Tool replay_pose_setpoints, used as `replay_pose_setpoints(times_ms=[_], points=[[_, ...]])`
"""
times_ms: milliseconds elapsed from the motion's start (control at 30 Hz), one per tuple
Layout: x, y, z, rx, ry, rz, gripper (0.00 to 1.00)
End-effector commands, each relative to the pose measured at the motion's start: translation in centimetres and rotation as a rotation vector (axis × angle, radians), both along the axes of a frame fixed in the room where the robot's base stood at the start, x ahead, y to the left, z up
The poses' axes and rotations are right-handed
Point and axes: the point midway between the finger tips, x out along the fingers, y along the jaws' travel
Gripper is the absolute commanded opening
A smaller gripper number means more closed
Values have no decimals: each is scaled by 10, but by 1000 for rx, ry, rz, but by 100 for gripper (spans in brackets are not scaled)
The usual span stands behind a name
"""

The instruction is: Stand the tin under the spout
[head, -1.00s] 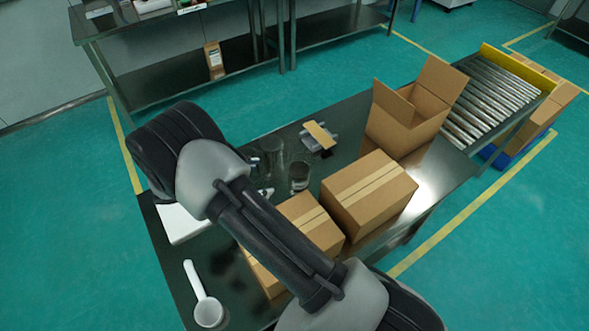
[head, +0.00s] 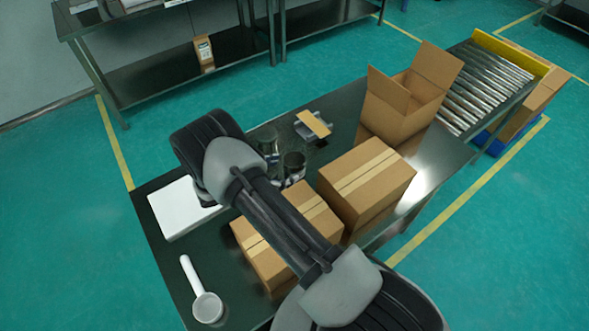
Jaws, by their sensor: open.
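A dark, shiny cylinder that looks like a tin (head: 294,162) stands on the steel table, just right of my wrist. A second dark cylinder (head: 267,139) stands behind it to the left; I cannot tell which is the task's tin. My gripper (head: 282,173) shows only in small grey parts past my forearm, close to the cylinders. It is open; whether it touches either one is not clear. Most of the gripper is hidden by my arm. I cannot make out a spout or a sieve.
Two closed cardboard boxes (head: 368,183) (head: 266,262) sit on the table's near side. An open carton (head: 400,112) stands by the roller conveyor (head: 490,88). A white slab (head: 172,210), a white scoop (head: 207,306) and a small grey item with a tan top (head: 313,125) also lie there.

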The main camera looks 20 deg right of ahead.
Motion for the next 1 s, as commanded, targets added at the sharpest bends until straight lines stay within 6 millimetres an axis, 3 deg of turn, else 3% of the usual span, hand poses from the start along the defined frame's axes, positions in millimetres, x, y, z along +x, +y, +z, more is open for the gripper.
replay_pose_setpoints(times_ms=[167,400,733,1000], points=[[3,-12,-4,0,-1,-4,80],[12,-45,-14,1,0,-4,80],[14,-52,-15,0,-1,0,80],[14,-51,-15,1,-1,0,63]])
